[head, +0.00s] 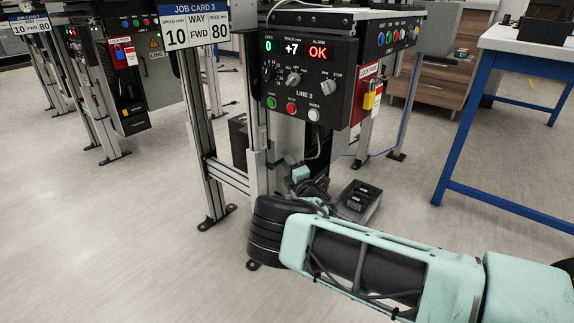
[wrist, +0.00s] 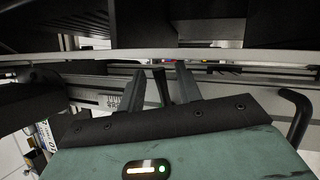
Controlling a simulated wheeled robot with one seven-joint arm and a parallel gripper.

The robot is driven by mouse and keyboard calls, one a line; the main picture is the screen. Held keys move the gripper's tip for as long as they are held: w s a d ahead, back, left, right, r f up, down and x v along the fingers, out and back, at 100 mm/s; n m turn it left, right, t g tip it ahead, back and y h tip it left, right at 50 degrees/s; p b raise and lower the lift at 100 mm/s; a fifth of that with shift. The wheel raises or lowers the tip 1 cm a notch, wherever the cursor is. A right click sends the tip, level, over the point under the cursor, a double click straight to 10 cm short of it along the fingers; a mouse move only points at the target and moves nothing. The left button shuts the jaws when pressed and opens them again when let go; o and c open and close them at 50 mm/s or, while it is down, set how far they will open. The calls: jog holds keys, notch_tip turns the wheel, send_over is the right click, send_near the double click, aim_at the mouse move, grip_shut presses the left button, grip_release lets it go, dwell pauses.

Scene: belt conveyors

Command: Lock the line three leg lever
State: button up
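The line three control panel (head: 300,80) hangs on the conveyor frame in the head view, with green, red and white buttons and an "OK" display. The metal leg (head: 205,120) stands at its left. My arm reaches in low beneath the panel; my gripper's fingertips are hidden there. In the wrist view my gripper (wrist: 161,84) has its two fingers spread apart. A slim dark bar, perhaps the leg lever (wrist: 161,88), shows between them. I cannot tell whether either finger touches it, nor its lock position.
A pale rail (wrist: 220,55) crosses just beyond the fingers, and a curved black handle (wrist: 296,115) is at right. A dark box (head: 358,198) lies on the floor by the arm. A blue-legged table (head: 510,205) stands at right.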

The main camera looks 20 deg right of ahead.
grip_shut()
jog(key=shift+m+p, duration=0.3)
jog(key=shift+p, duration=0.05)
jog(key=f+m+g+p, duration=0.1)
jog(key=m+g+p, duration=0.1)
jog(key=m+p, duration=0.1)
jog(key=s+a+f+m+g+p, duration=0.1)
jog(key=f+m+g+p, duration=0.1)
jog(key=m+p, duration=0.2)
jog(key=a+f+m+g+h+p, duration=0.1)
jog(key=m+g+p, duration=0.1)
jog(key=m, duration=0.3)
jog(key=shift+s+a+f+m+p, duration=0.15)
jog(key=shift+s+f+m+p, duration=0.2)
jog(key=shift+p, duration=0.5)
jog(key=shift+s+a+f+m+g+y+p, duration=0.15)
jog(key=shift+s+a+m+g+y+p, duration=0.25)
jog(key=shift+m+g, duration=0.35)
jog(key=shift+s+a+f+m+g+y+p, duration=0.1)
jog(key=shift+s+a+m+g+y+p, duration=0.3)
jog(key=shift+m, duration=0.5)
jog(key=shift+w+a, duration=0.1)
